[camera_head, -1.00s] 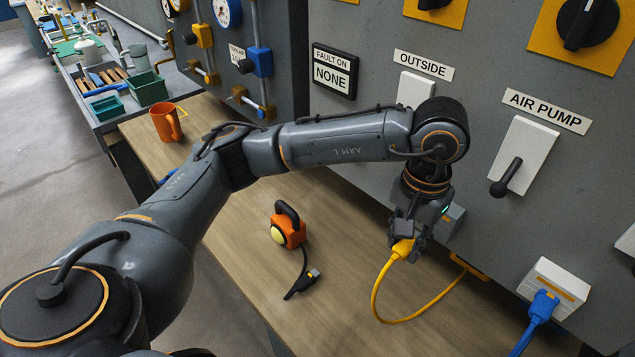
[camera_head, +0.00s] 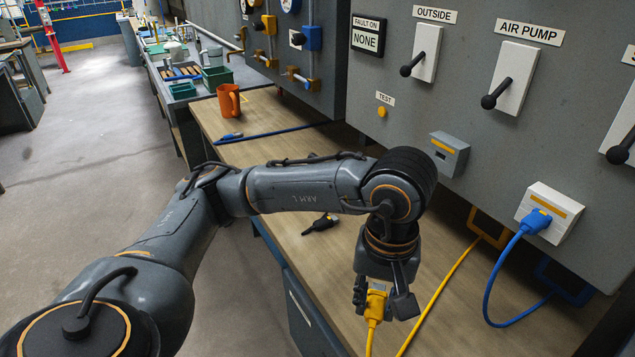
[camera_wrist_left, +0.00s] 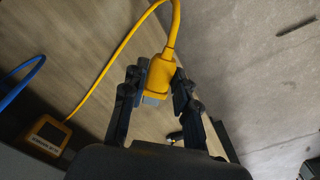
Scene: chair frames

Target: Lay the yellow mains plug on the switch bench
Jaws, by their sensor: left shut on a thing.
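The yellow mains plug (camera_head: 376,301) is held between the fingers of my left gripper (camera_head: 385,300), with its yellow cord hanging below. In the left wrist view the plug (camera_wrist_left: 160,74) sits between both fingertips of the gripper (camera_wrist_left: 158,85), its cord running up and then down left. The wooden-topped switch bench (camera_head: 445,325) lies behind and under the gripper. The plug appears over the bench's front part; its height above the top is hard to tell. My right gripper is not in view.
A blue plug (camera_head: 537,221) sits in a white socket box (camera_head: 551,212) on the panel. A grey socket box (camera_head: 449,152) is empty. An orange mug (camera_head: 229,101) stands at the bench's far end. A black connector (camera_head: 320,224) lies behind my arm. Bare wood shows right of the gripper.

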